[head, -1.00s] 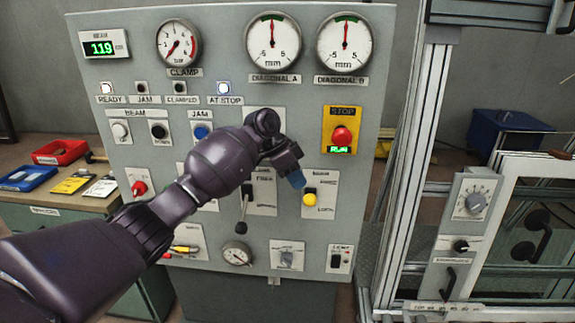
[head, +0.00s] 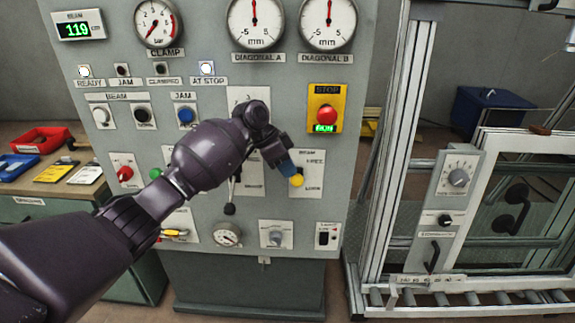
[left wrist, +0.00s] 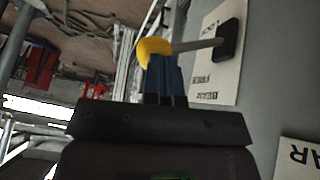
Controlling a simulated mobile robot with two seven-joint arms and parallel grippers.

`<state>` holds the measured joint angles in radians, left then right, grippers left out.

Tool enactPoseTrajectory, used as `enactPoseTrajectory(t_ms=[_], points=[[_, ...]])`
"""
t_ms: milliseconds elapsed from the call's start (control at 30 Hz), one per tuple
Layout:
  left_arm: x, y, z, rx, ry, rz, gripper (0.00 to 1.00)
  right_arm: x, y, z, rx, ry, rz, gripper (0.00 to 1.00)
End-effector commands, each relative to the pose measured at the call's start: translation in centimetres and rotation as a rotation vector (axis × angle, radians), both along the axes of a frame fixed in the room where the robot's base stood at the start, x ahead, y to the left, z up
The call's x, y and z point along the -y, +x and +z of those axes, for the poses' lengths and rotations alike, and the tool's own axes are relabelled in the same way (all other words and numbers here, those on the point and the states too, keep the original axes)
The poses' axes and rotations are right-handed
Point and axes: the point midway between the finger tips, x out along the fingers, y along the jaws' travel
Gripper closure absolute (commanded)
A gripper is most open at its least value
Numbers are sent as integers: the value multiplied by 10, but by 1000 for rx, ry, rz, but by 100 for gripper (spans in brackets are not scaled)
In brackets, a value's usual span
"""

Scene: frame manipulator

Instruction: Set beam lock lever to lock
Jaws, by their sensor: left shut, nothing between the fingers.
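The beam lock lever's yellow knob (head: 297,181) is in front of its white plate (head: 312,168), which is marked BEAM, FREE and LOCK. In the left wrist view the knob (left wrist: 153,51) sits at the end of a grey stem that sticks out from a black pivot on the panel. My left gripper (head: 288,169) is shut and empty. Its blue fingertips are at the knob and seem to touch it from above, covering part of it in the head view. I cannot tell exactly which mark the lever stands at. My right gripper is not in view.
Another lever with a black knob (head: 229,209) hangs left of the beam lock, close under my left arm. A red stop button (head: 326,116) is just above. Dials and switches surround them. A metal frame (head: 395,150) stands to the right.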

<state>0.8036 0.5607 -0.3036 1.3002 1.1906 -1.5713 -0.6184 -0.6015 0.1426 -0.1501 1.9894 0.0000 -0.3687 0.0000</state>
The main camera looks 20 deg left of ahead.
Motion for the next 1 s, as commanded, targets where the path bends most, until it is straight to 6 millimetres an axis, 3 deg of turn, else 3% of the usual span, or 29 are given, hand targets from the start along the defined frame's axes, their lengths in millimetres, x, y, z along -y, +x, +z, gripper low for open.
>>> enactPoseTrajectory(t_ms=[467, 733, 1000], points=[[4, -14, -14, 142, 42, -3, 100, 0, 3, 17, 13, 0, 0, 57], [8, -29, -41, 374, 107, -5, 100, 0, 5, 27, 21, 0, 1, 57], [11, -37, -75, 619, 178, -4, 100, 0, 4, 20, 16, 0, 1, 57]])
